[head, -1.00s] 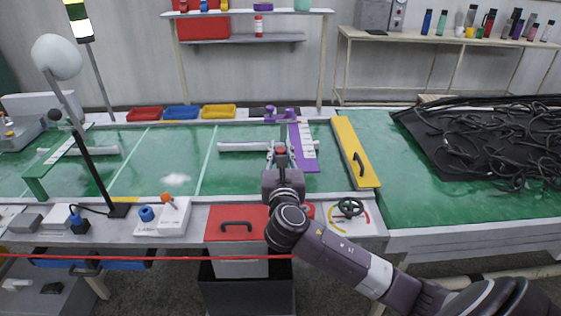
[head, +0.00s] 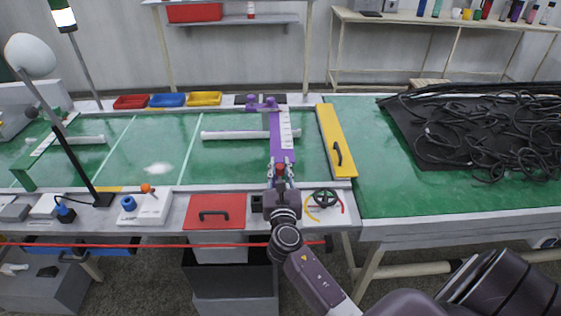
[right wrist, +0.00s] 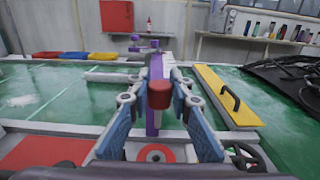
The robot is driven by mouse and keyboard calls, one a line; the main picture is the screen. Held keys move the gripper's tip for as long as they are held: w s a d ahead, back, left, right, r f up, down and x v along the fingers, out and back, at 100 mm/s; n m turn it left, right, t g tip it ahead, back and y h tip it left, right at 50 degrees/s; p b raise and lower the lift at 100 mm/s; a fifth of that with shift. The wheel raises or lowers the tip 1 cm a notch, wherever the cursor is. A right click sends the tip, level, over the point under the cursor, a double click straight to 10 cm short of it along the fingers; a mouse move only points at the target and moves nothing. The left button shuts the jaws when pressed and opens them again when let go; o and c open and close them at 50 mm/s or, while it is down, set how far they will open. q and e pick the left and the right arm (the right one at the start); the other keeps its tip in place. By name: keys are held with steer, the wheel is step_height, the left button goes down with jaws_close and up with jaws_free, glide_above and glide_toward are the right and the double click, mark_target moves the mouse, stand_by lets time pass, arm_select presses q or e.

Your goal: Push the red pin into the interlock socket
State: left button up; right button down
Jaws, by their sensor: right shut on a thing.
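In the head view the right gripper (head: 280,168) is shut on the pin (head: 281,167), above the near edge of the green table. A red ring with a dark centre (right wrist: 155,153), which looks like the interlock socket, shows below and nearer than the pin in the right wrist view. The pin is apart from it. In the head view my right wrist hides that ring. My left gripper is out of view.
A purple fixture (head: 281,140) with a white scale stands just beyond the gripper. A yellow bar (head: 337,140) with a black handle lies to its right. A red panel (head: 214,212) is left of my wrist, a black handwheel (head: 325,198) right. A red line (head: 120,244) crosses in front.

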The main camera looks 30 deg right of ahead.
stand_by(0.3)
step_height(320, 180, down, 6)
steer(key=b, duration=0.4)
steer(key=shift+r+b, duration=0.1)
steer(key=shift+b, duration=0.2)
steer(key=shift+p, duration=0.4)
stand_by(1.4)
steer(key=shift+f+b, duration=2.15)
steer(key=shift+f, duration=0.3)
steer(key=shift+f, duration=0.1)
steer(key=shift+f, duration=0.1)
